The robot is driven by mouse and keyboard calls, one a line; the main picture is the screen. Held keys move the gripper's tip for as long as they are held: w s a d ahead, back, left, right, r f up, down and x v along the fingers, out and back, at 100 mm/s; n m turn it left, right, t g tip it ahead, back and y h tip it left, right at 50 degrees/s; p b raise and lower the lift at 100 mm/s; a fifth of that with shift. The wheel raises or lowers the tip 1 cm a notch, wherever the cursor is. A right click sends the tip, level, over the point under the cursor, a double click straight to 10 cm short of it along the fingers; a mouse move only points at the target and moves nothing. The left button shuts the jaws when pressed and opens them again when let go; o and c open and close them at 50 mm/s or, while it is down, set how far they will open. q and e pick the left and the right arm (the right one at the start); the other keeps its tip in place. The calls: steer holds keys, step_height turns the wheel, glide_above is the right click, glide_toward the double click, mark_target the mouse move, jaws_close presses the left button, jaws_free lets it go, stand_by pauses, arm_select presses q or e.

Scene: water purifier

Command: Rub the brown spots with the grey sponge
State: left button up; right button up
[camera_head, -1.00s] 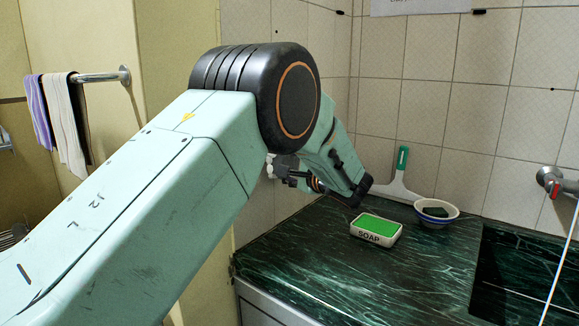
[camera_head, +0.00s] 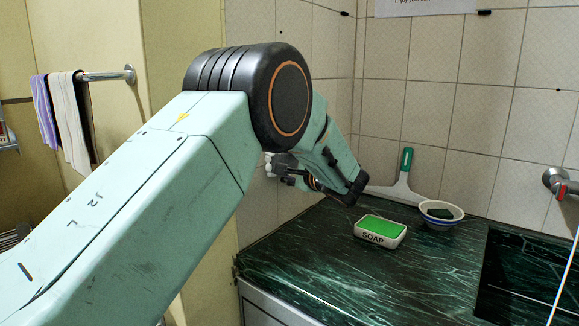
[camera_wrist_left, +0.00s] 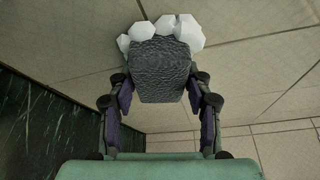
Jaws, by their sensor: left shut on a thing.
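My left gripper (camera_wrist_left: 158,88) is shut on the grey sponge (camera_wrist_left: 160,68), a dark, rough block held between the two fingers. White foam lumps (camera_wrist_left: 163,29) show at the sponge's far end. In the head view, the left gripper (camera_head: 283,168) is small and partly hidden behind my left arm, with white foam at its tip, close to the tiled wall. Whether the foam or sponge touches the wall cannot be told. No brown spots show in either view. My right gripper is not in view.
A green soap in a white dish (camera_head: 381,231), a bowl (camera_head: 439,214) with a dark item, and a white-and-green squeegee (camera_head: 402,183) stand on the dark green counter (camera_head: 330,273). A sink is at right. Towels (camera_head: 66,116) hang on a rail at left.

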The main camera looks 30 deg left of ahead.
arm_select(q)
steer(key=shift+w+a, duration=0.1)
steer(key=shift+w+d, duration=0.2)
steer(key=shift+w, duration=1.5)
steer(key=shift+w+a+b, duration=0.1)
steer(key=shift+w+b, duration=0.1)
steer(key=shift+b, duration=1.5)
steer(key=shift+s+a+b, duration=0.2)
steer(key=shift+s+b, duration=1.45)
steer(key=shift+s, duration=0.35)
steer(key=shift+s+d, duration=0.15)
steer(key=shift+d, duration=1.35)
steer(key=shift+s+d, duration=0.1)
steer(key=shift+d, duration=1.4)
